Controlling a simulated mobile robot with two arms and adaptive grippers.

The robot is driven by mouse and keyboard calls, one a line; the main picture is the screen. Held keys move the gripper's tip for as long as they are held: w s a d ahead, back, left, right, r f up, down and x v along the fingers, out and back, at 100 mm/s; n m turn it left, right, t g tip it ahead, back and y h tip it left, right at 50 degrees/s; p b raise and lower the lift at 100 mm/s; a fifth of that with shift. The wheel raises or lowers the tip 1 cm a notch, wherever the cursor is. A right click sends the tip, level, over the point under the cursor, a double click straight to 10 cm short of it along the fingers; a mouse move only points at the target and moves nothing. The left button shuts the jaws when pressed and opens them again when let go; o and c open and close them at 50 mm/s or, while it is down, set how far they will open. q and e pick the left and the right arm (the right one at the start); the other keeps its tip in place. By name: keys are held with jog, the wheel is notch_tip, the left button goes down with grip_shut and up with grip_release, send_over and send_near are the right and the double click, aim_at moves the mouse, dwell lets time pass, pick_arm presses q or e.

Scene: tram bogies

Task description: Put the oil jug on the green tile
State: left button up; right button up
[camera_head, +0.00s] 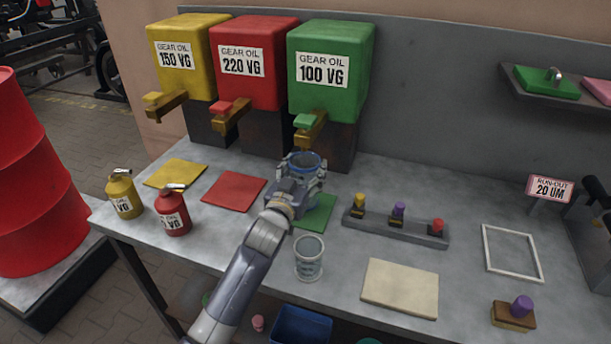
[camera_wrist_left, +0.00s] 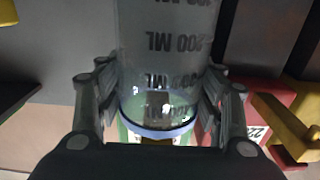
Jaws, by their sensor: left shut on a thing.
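The oil jug (camera_head: 305,166), a clear vessel with a blue rim, is held in my left gripper (camera_head: 302,180). The left wrist view shows the jug (camera_wrist_left: 165,50) with ML marks between the two fingers. The gripper is shut on it. The green tile (camera_head: 318,213) lies on the bench below and in front of the green gear oil tank (camera_head: 330,75). My gripper and wrist cover the tile's left part. The jug is close to the green tap (camera_head: 308,125), above the bench beyond the tile's visible part. The jug's base is hidden. My right gripper is not in view.
A grey graduated beaker (camera_head: 309,258) stands in front of the tile, near my arm. A rack of small stamps (camera_head: 395,228) is to its right. Red (camera_head: 172,212) and yellow (camera_head: 123,195) cans stand left, by the red (camera_head: 234,191) and yellow (camera_head: 176,174) tiles. A beige board (camera_head: 400,288) lies at front.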

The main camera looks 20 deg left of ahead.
pick_arm(q)
jog(key=shift+f+b, duration=0.45)
jog(key=shift+f, duration=0.5)
jog(key=shift+w+f, duration=0.15)
jog(key=shift+f, duration=0.15)
jog(key=shift+w, duration=0.2)
jog(key=shift+s, duration=0.2)
jog(key=o, duration=1.5)
jog(key=shift+f, duration=0.15)
jog(key=shift+r, duration=0.25)
jog(key=shift+s+f, duration=0.1)
jog(key=shift+s, duration=0.05)
jog(key=s, duration=0.7)
jog(key=s+b, duration=0.1)
jog(key=s, duration=0.3)
jog(key=shift+s+a, duration=0.25)
jog(key=shift+s, duration=0.05)
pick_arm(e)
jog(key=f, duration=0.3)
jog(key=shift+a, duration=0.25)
